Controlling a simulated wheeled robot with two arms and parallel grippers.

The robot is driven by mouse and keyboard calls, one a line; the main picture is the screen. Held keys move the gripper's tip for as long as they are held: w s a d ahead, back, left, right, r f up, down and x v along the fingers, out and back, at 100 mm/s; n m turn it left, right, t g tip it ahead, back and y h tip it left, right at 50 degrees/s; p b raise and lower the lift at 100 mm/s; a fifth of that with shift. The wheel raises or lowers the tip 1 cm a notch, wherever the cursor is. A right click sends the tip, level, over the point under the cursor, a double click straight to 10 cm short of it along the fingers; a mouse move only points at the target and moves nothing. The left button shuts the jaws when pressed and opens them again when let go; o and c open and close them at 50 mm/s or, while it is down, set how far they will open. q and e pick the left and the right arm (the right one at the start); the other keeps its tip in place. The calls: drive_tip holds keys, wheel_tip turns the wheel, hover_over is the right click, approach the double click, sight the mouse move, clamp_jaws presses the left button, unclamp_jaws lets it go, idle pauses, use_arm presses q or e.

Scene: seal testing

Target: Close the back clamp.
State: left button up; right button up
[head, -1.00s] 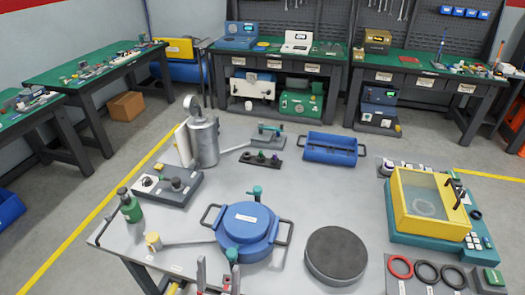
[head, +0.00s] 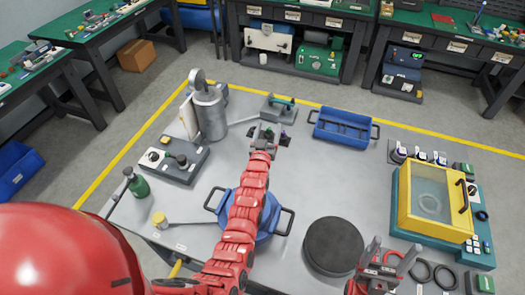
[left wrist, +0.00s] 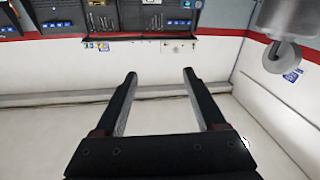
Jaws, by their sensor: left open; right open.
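The blue round pot (head: 273,214) with black side handles stands on the grey table. My red left arm passes over its middle and hides much of the lid. The back clamp cannot be made out behind the arm. My right gripper (head: 374,252) is open and empty, right of the dark round disc, low in the head view.
A metal canister (head: 210,112) stands back left. A blue tray (head: 342,128) lies at the back. A yellow-framed box (head: 433,203) is at right. The dark disc (head: 333,246) sits right of the pot. Bare table lies between the pot and the blue tray.

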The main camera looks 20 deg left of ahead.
use_arm(q)
drive_tip(key=w+d+f+m+g+h, duration=0.2)
drive_tip(key=w+d+f+g+h, duration=0.15)
drive_tip(key=f+g, duration=0.55)
drive_tip(key=s+a+r+g, duration=0.1)
drive_tip(key=s+g, duration=0.2)
drive_tip(key=s+a+r+g+y, duration=0.1)
drive_tip(key=s+g, duration=0.2)
drive_tip(key=s, duration=0.1)
drive_tip(key=s+a+r+m+g, duration=0.1)
drive_tip(key=s+r+g, duration=0.1)
drive_tip(key=s, duration=0.2)
drive_tip(key=shift+s+g, duration=0.2)
drive_tip(key=shift+g, duration=0.2)
drive_tip(key=shift+s, duration=0.45)
wheel_tip(320, 180, down, 9)
drive_tip(key=b, duration=0.4)
drive_tip(key=shift+b, duration=0.35)
drive_tip(key=shift+r, duration=0.15)
